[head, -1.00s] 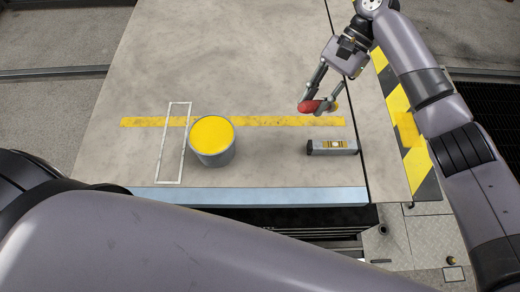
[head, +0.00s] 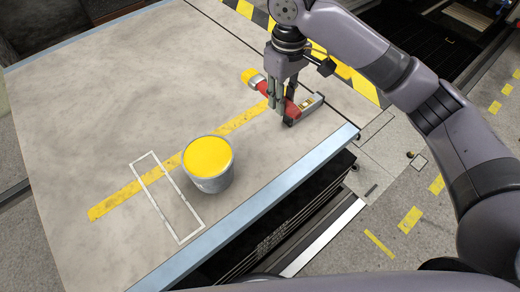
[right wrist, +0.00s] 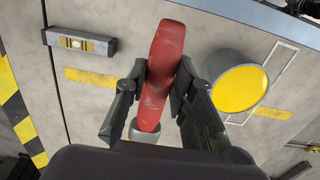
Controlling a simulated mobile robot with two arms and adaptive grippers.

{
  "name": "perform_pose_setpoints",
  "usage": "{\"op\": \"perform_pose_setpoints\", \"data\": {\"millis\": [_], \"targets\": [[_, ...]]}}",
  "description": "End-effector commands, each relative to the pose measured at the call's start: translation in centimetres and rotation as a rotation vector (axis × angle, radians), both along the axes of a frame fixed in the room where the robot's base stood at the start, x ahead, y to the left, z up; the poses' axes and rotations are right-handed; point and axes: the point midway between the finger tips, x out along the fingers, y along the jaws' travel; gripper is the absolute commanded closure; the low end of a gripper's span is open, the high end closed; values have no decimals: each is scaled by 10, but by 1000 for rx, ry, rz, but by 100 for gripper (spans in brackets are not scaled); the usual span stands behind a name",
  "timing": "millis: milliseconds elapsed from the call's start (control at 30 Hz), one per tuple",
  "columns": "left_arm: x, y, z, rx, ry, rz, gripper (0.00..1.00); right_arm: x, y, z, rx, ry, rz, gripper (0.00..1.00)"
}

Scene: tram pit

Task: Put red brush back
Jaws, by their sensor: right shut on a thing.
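The red brush (head: 266,88) has a red handle, a pale metal collar and yellow bristles, which point up and left in the head view. My right gripper (head: 280,108) is shut on its red handle. The brush is over the far right part of the table, by the end of the yellow strip. A white rectangular outline (head: 155,203) on the table is empty. My left gripper is out of view.
A grey can with a yellow top (head: 208,157) stands just right of the white outline. A spirit level (head: 310,103) lies beside my right gripper, partly hidden. The table (head: 90,120) is clear at the far left. Its blue front edge (head: 270,198) drops to drawers.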

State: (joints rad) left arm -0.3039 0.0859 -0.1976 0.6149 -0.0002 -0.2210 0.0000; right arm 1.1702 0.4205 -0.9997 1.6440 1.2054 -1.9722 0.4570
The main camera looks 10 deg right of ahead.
Motion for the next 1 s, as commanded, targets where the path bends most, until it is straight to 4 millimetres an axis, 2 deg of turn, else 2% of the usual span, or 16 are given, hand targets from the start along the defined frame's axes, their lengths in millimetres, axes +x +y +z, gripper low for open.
{"op": "perform_pose_setpoints", "data": {"millis": [133, 367, 467, 800, 1000], "targets": [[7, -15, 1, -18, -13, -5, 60, 0, 0, 1, 3, -3, 3, 100], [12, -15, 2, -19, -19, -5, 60, 0, 0, -5, 2, 0, 0, 100], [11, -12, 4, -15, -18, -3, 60, -1, -1, -23, 0, 4, -1, 100], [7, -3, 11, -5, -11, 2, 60, -1, -1, -114, -1, 4, 0, 100], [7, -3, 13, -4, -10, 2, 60, 0, -1, -149, 1, 0, 0, 100]]}}
